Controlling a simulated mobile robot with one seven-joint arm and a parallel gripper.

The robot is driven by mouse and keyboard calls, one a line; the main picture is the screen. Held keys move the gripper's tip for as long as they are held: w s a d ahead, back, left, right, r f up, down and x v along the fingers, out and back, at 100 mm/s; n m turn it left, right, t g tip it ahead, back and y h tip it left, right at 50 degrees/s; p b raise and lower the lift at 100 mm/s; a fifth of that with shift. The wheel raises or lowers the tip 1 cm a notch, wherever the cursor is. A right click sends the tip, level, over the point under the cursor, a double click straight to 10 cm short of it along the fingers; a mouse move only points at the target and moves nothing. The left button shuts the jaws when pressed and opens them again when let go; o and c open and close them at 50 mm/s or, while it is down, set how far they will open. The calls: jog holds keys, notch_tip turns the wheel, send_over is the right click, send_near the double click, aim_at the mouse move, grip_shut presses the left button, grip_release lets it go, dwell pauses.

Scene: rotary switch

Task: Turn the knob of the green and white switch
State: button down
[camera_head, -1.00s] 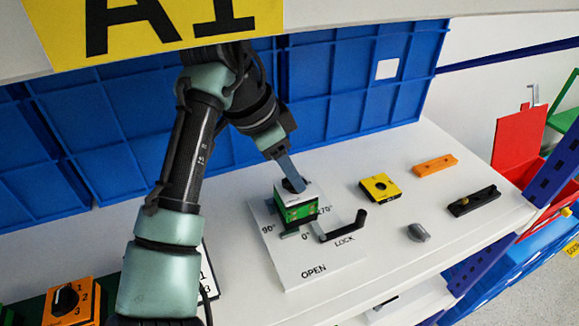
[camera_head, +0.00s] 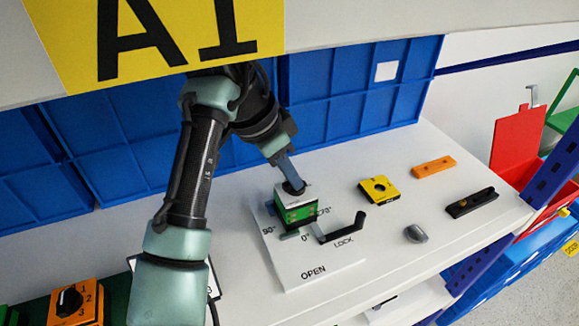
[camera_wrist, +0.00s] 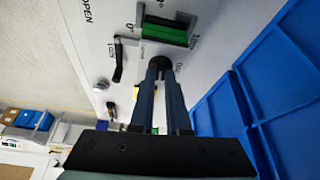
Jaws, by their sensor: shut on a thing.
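The green and white switch (camera_head: 296,213) stands on a white panel marked OPEN, LOCK and degree angles, in the middle of the head view. Its green side also shows at the top of the wrist view (camera_wrist: 166,33). My gripper (camera_head: 293,184) comes down from above onto the switch's top. Its two long fingers are shut on the dark knob (camera_wrist: 159,63), seen at their tips in the wrist view. In the head view the fingers hide part of the knob, so its angle is hard to read.
A black-handled lever (camera_head: 345,228) stands close to the right of the switch. A yellow plate (camera_head: 380,189), an orange bar (camera_head: 434,166), a black bar (camera_head: 473,202) and a grey knob (camera_head: 417,234) lie further right. Blue crates (camera_head: 345,100) stand behind. A yellow sign (camera_head: 165,40) hangs overhead.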

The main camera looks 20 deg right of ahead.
jog(key=n+p, duration=0.1)
jog(key=n+t+p, duration=0.1)
jog(key=n, duration=0.1)
jog(key=n+p, duration=0.1)
jog(key=shift+s+d+r+t+y+p, duration=0.15)
jog(key=shift+s+r+t+y+p, duration=0.1)
jog(key=shift+s+t+y+p, duration=0.1)
jog(key=n+t+y+p, duration=0.1)
jog(key=n+p, duration=0.3)
jog(key=shift+s+d+n+p, duration=0.1)
jog(key=shift+d+n+p, duration=0.05)
jog(key=shift+n+p, duration=0.2)
jog(key=n+p, duration=0.1)
jog(key=n+y+p, duration=0.1)
jog(key=n+p, duration=0.1)
jog(key=n+t+y+p, duration=0.1)
jog(key=n+p, duration=0.1)
jog(key=shift+s+d, duration=0.1)
jog(key=shift+d, duration=0.15)
jog(key=shift+f+n+y+p, duration=0.15)
jog(key=shift+n+y+p, duration=0.3)
jog(key=shift+n+p, duration=0.75)
jog(key=shift+n, duration=0.35)
jog(key=c, duration=0.9)
grip_release()
jog(key=shift+f, duration=0.1)
